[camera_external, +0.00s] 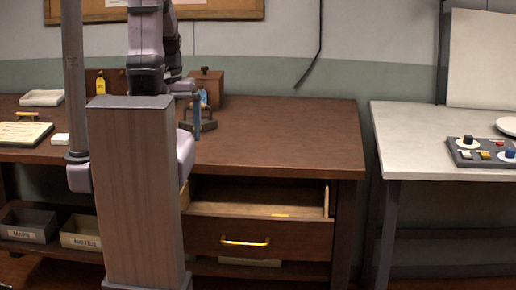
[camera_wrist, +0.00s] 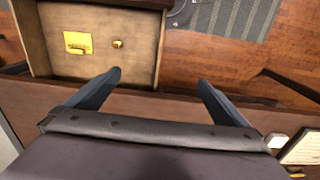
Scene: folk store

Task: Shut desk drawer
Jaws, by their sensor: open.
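The desk drawer (camera_external: 230,236) stands pulled out below the brown desktop, its brown front with a brass handle (camera_external: 245,242) facing the external camera. In the wrist view the open drawer (camera_wrist: 142,62) fills the upper left, with a yellow note and a small brass knob-like object inside. One fingertip overlaps the drawer's corner in that picture; I cannot tell the height gap.
My own arm hides part of the desk and the drawer's left side. Bins (camera_external: 29,225) sit on the lower shelf at left. A wooden box (camera_external: 207,84) and a notepad (camera_external: 22,133) are on the desktop. A white table (camera_external: 420,150) stands at right. The desktop's right half is clear.

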